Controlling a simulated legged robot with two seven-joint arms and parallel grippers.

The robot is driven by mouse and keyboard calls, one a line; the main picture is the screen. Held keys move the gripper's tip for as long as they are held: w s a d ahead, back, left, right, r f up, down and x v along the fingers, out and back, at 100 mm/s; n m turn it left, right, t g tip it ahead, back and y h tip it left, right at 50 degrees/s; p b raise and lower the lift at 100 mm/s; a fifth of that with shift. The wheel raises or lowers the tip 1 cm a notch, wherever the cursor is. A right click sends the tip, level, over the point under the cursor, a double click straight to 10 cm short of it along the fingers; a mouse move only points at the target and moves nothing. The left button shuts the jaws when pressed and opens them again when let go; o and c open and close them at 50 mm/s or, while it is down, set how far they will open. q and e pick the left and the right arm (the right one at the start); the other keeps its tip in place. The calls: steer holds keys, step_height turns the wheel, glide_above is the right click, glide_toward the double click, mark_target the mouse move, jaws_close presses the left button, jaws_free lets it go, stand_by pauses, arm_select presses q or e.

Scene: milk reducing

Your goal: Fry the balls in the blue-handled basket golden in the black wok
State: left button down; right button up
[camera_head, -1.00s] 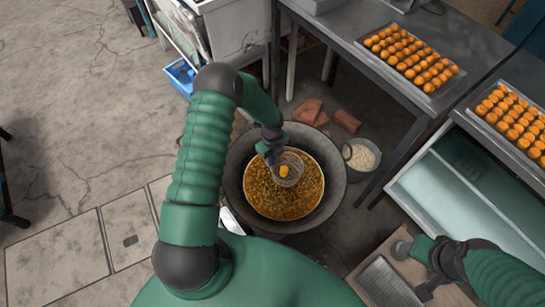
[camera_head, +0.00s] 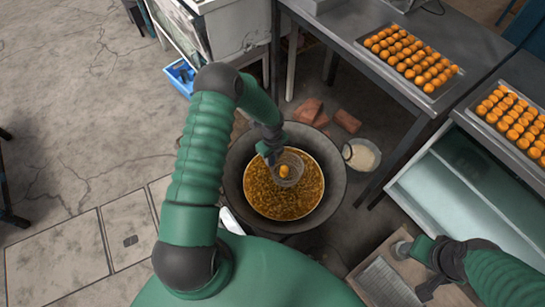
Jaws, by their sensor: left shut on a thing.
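The black wok (camera_head: 334,202) stands on the floor in front of me, holding bubbling golden-brown oil (camera_head: 284,208). The round wire basket (camera_head: 297,178) is at the oil's upper part, with orange-gold balls (camera_head: 284,171) in its middle; how many cannot be told. My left gripper (camera_head: 271,155) is over the wok's upper rim and shut on the basket's handle, which it mostly hides. The handle's blue colour is barely visible. My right gripper (camera_head: 398,250) is at the lower right, away from the wok; its fingers are too unclear to read.
Two trays of orange balls, one on the grey table (camera_head: 475,45) and one (camera_head: 511,125) at the right edge, stand to the right. A pale bowl (camera_head: 361,155) sits right of the wok, bricks (camera_head: 307,110) behind it.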

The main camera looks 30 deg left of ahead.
arm_select(q)
steer(key=shift+r, duration=0.1)
step_height(320, 180, up, 4)
steer(key=p, duration=0.3)
stand_by(0.4)
